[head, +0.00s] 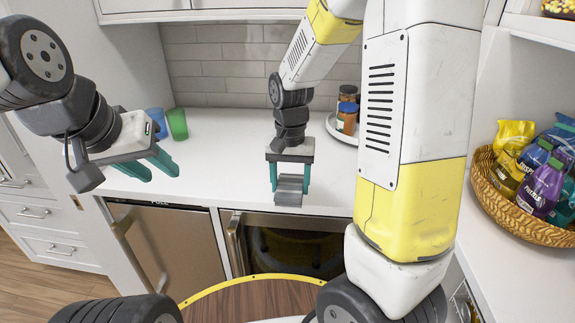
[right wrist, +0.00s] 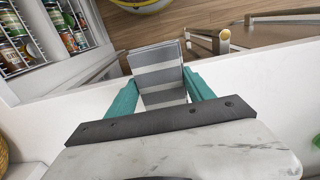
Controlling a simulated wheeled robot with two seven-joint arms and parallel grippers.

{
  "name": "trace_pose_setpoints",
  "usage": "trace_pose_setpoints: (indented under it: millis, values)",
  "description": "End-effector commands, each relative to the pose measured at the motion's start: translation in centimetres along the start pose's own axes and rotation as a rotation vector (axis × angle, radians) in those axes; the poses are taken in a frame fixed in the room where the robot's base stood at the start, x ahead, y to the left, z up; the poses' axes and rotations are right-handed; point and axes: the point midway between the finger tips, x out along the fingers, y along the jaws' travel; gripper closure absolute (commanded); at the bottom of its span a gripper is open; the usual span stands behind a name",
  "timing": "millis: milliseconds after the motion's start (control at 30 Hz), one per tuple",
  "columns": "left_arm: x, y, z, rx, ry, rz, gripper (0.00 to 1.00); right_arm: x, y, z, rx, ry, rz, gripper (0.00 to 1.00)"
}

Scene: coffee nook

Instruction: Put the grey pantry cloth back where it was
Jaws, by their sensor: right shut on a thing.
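The grey pantry cloth (head: 289,190) has light and dark grey bands and looks like a folded, flat piece. My right gripper (head: 290,172) is shut on it. The cloth hangs below the fingers near the counter's front edge in the head view; I cannot tell whether it touches the counter. In the right wrist view the cloth (right wrist: 158,72) sticks out between the teal fingers of the right gripper (right wrist: 163,95), with the white counter edge and floor behind. My left gripper (head: 152,168) is open and empty, at the left near the counter's front edge.
A blue cup (head: 156,122) and a green cup (head: 177,124) stand at the back left. Jars (head: 346,117) stand on a round tray behind my right arm. A wicker basket (head: 520,224) of bags and bottles is at right. A spice rack (right wrist: 40,35) shows at left in the wrist view.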

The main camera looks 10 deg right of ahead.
Motion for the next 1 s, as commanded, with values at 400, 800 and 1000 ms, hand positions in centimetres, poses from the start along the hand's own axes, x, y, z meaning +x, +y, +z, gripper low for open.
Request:
trace_pose_setpoints:
  millis: [400, 800, 1000]
  values:
    - [0.0, 0.0, 0.0, 0.000, 0.000, 0.000, 0.64, 1.1, 1.6, -10.6, 0.001, 0.000, 0.001, 0.77]
    - [0.0, 0.0, 0.0, 0.000, 0.000, 0.000, 0.64, 3.5, 1.8, -12.1, -0.001, -0.003, 0.002, 0.77]
    - [0.0, 0.0, 0.0, 0.000, 0.000, 0.000, 0.64, 4.7, 1.8, -12.2, -0.002, 0.000, 0.000, 0.77]
